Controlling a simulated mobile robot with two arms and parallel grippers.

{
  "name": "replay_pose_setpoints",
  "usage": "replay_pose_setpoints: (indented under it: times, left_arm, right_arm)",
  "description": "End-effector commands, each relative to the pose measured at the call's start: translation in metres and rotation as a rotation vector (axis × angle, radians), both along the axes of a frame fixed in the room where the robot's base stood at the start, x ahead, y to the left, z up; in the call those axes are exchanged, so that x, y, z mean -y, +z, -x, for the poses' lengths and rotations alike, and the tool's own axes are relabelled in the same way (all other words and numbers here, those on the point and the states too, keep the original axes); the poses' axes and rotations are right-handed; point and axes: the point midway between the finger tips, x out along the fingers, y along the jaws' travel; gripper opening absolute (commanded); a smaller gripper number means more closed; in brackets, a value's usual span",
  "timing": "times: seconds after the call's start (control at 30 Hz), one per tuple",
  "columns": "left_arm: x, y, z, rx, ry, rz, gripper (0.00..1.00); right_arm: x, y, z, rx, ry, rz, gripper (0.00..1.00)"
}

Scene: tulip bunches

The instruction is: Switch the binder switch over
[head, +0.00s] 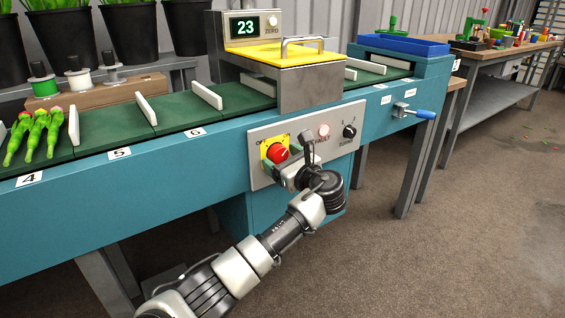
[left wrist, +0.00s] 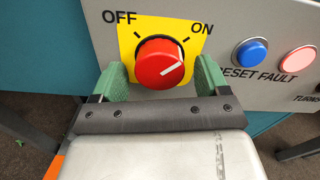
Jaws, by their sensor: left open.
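The binder switch is a red rotary knob (left wrist: 158,60) on a yellow plate (left wrist: 127,38) marked OFF at left and ON at right. Its white pointer line slants to the right and slightly up, on the ON side. The knob (head: 278,153) also shows on the grey control panel in the head view. My left gripper (left wrist: 162,72) is open, with one green finger on each side of the knob. I cannot tell whether the fingers touch it. In the head view my left gripper (head: 281,168) is at the knob and partly hides it. My right gripper is in neither view.
A blue button (left wrist: 251,52) and a pink fault light (left wrist: 298,59) sit right of the switch. A black dial (head: 349,131) is further right. The blue-handled lever (head: 420,113) sticks out of the teal bench.

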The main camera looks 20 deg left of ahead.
Motion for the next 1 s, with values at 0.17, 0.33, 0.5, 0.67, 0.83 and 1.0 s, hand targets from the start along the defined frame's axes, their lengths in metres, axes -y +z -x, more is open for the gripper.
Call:
replay_pose_setpoints:
  times: [0.17, 0.33, 0.5, 0.67, 0.83, 1.0]
  left_arm:
    - [-0.001, 0.001, -0.001, 0.001, 0.0, 0.001, 0.76]
    - [-0.001, 0.001, -0.001, 0.0, 0.0, 0.0, 0.63]
    - [-0.001, 0.0, -0.001, 0.0, -0.001, 0.0, 0.37]
    - [-0.001, 0.0, -0.001, 0.001, 0.0, 0.001, 0.26]
    - [0.0, 0.001, -0.001, 0.018, -0.001, 0.014, 0.26]
    - [0.0, 0.003, -0.001, 0.074, -0.002, 0.057, 0.26]
  right_arm:
    - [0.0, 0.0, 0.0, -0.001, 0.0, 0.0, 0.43]
    - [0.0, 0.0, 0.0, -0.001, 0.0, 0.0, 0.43]
    - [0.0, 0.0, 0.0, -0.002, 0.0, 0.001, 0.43]
    - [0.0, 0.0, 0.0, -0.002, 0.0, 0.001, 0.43]
    - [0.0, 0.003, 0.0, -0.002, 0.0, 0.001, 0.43]
    - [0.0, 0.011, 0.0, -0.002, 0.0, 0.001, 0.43]
